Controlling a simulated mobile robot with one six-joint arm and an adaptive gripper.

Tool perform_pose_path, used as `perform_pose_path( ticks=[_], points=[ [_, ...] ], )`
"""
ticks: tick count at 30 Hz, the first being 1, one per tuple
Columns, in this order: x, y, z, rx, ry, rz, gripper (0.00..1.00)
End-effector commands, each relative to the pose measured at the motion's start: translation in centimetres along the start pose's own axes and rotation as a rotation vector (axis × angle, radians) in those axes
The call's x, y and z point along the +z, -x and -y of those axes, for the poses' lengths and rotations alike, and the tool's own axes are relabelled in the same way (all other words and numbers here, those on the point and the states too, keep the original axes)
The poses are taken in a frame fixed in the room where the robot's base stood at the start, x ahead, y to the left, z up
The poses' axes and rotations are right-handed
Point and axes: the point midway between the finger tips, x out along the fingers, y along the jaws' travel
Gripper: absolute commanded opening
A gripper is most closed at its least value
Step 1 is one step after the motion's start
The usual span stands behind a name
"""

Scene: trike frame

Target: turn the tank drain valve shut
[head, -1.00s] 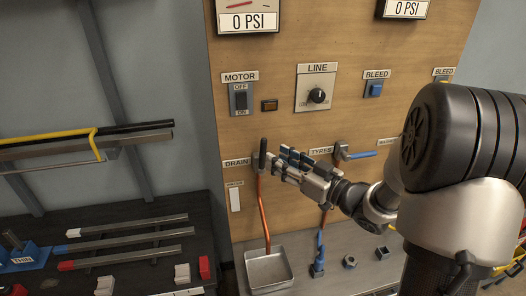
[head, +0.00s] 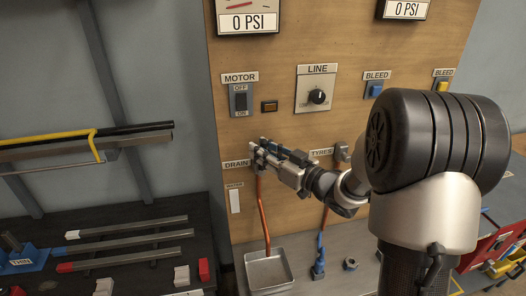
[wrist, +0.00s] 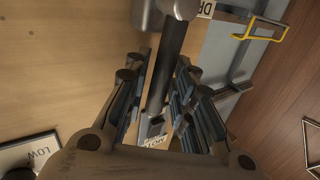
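The drain valve's dark lever (wrist: 170,62) runs from its round hub between my gripper's fingers in the wrist view. In the head view my gripper (head: 262,149) is at the valve beside the DRAIN label (head: 237,164) and hides most of it. My gripper (wrist: 165,72) is open, with a finger on each side of the lever. The fingers are close to the lever; I cannot tell whether either touches it. An orange hose (head: 262,215) hangs below the valve.
The TYRES valve (head: 341,152) is to the right on the wooden panel. The motor switch (head: 240,100) is above. A metal tray (head: 290,280) is below the hose. A rack with bars (head: 130,245) stands at left.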

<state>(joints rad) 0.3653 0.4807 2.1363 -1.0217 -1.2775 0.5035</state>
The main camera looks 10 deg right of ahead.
Motion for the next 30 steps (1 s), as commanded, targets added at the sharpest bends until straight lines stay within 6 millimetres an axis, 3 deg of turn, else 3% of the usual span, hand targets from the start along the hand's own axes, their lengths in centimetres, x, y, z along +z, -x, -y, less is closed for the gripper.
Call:
perform_pose_path(
  ticks=[9,30],
  points=[
    [0.0,0.02,0.0,0.0,0.0,0.0,0.0],
    [0.13,-0.81,-0.58,-0.002,-0.024,-0.016,0.0]
  ],
)
